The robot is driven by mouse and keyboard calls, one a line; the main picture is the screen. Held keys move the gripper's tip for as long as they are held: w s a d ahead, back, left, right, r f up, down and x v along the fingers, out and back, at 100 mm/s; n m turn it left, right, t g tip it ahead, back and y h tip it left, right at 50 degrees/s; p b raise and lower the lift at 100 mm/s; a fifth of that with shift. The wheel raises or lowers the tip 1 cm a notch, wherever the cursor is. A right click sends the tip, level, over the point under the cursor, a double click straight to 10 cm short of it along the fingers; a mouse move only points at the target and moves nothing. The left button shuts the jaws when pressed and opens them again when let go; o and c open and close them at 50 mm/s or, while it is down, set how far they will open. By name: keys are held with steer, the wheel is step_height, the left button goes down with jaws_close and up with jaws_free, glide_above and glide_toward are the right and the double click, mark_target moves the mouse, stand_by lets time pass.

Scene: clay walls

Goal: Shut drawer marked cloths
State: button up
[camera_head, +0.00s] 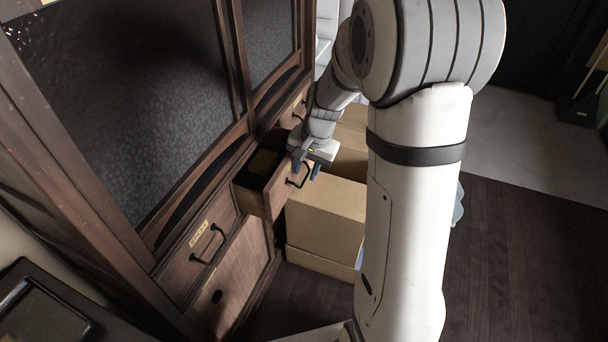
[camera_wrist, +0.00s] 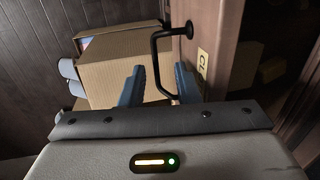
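A wooden drawer (camera_head: 283,184) stands pulled out of the cabinet in the head view. In the wrist view its front (camera_wrist: 222,50) carries a yellow label (camera_wrist: 202,64) that starts with "CL"; the rest is hidden. The drawer has a black bar handle (camera_wrist: 155,62), which also shows in the head view (camera_head: 298,181). My gripper (camera_head: 307,172) is at the drawer front. In the wrist view my gripper (camera_wrist: 159,86) has its two blue fingers apart, with the handle's bar between them or just beyond. I cannot tell whether they touch it.
The wooden cabinet (camera_head: 240,133) has a closed, labelled drawer (camera_head: 190,262) nearer the camera and another drawer farther back. Cardboard boxes (camera_head: 325,215) stand close beside the open drawer; one shows in the wrist view (camera_wrist: 115,62). The dark floor (camera_head: 530,250) at right is clear.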

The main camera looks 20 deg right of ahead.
steer(key=shift+a+f, duration=0.1)
steer(key=shift+f, duration=0.45)
jaws_close()
steer(key=shift+w+r, duration=0.1)
